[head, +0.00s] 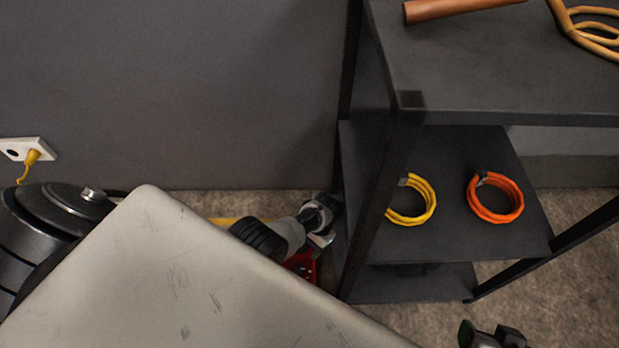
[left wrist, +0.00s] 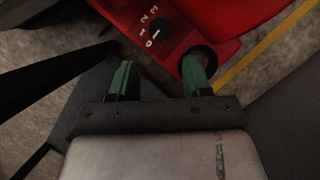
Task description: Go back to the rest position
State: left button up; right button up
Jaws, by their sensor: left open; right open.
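My left gripper (head: 322,238) is low beside the left upright of the dark rack, partly hidden by my own pale arm link. In the left wrist view its two green fingers (left wrist: 159,80) are apart, with nothing held between them. Just beyond the fingertips is a red machine (left wrist: 225,22) with a black dial (left wrist: 157,33) marked with numbers. The right finger overlaps a dark round part of it; I cannot tell whether they touch. In the head view only a little of the red machine (head: 302,266) shows. My right gripper (head: 492,336) shows only partly at the bottom edge.
The dark rack (head: 480,70) stands at the right. A yellow cable coil (head: 427,201) and an orange cable coil (head: 513,211) lie on its middle shelf. A brown rod (head: 455,9) lies on top. A wall socket (head: 38,145) with a yellow plug is at left.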

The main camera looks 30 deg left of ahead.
dwell(0.7)
